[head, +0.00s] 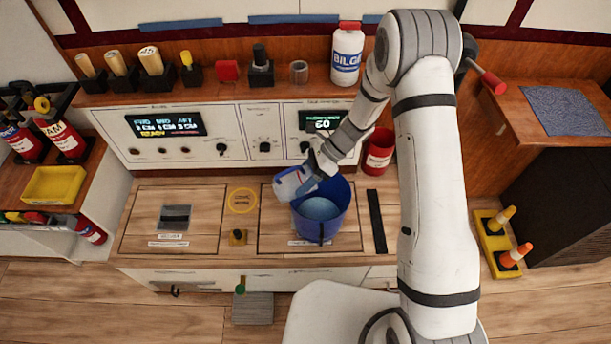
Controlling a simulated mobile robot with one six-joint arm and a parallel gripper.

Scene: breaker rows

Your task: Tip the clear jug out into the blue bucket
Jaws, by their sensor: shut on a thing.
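The blue bucket (321,228) stands on the wooden bench top, right of its middle, with a pale blue surface showing inside. The clear jug (289,184) is tilted over the bucket's left rim, and its lower part overlaps the bucket's opening in the picture. My gripper (309,182) is shut on the jug from the right, above the bucket. The gripper hides part of the jug, and I cannot tell whether anything is flowing from it.
A red container (379,152) stands right of the bucket. A control panel (240,137) with displays and knobs rises behind it. A shelf above holds a white BILGE bottle (346,55) and several plugs. The bench top left of the bucket is mostly clear.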

